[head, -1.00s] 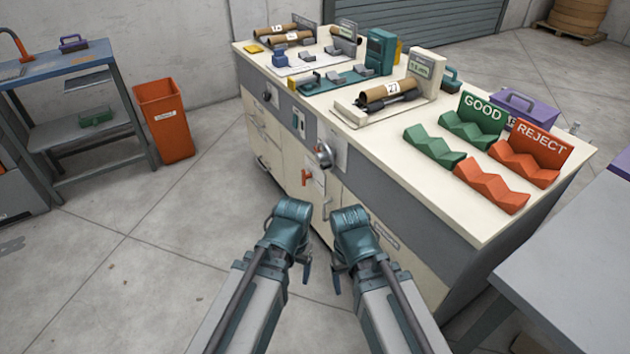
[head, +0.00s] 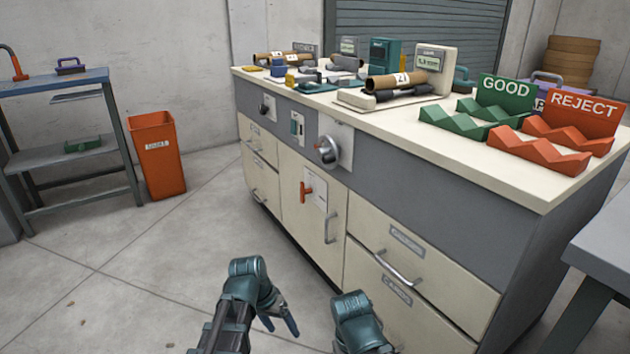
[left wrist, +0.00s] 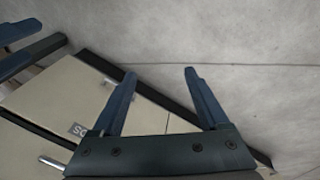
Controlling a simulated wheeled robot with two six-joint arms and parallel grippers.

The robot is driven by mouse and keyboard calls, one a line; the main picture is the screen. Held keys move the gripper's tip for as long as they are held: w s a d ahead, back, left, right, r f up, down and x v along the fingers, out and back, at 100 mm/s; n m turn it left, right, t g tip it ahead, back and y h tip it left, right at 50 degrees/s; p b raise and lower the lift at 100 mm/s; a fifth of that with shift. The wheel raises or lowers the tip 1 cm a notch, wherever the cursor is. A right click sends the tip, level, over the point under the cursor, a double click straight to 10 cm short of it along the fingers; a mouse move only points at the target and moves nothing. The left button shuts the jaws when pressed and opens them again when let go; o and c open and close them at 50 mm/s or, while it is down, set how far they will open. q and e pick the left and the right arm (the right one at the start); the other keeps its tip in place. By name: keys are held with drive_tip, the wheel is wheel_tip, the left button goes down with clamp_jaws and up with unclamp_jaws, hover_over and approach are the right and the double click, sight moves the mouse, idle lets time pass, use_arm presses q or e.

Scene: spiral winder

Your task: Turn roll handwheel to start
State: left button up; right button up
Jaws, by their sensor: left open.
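A round silver handwheel (head: 328,152) is on a pale plate on the cabinet's front, just below the worktop, in the head view. I take it for the roll handwheel. My left gripper (head: 282,322) is low in front of the cabinet, below and left of the handwheel and well apart from it. In the left wrist view my left gripper (left wrist: 158,85) is open, with nothing between its fingers. My right gripper (head: 362,322) is low at the bottom edge of the head view; its fingertips are hidden there. The handwheel cannot be made out in the left wrist view.
A red T-handle (head: 306,190) and a bar door handle (head: 329,228) stick out below the handwheel. A black knob (head: 264,110) is to its left. Trays (head: 545,152) and a cardboard roll (head: 396,84) stand on the worktop. An orange bin (head: 160,170) is left; the floor between is clear.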

use_arm(q)
drive_tip(key=w+d+r+m+t+h, duration=0.1)
drive_tip(key=w+d+m+h, duration=0.15)
drive_tip(key=w, duration=0.25)
drive_tip(key=w+d+r+m+h, duration=0.1)
drive_tip(key=w+m+h, duration=0.15)
drive_tip(key=w, duration=0.35)
drive_tip(key=m+t+h, duration=0.7)
drive_tip(key=m+h, duration=0.5)
approach(318, 156)
drive_tip(key=p+x, duration=0.3)
drive_tip(key=x, duration=0.6)
drive_tip(key=shift+w+p, duration=0.15)
drive_tip(key=shift+p, duration=0.15)
use_arm(e)
drive_tip(key=shift+r, duration=0.95)
use_arm(q)
clamp_jaws()
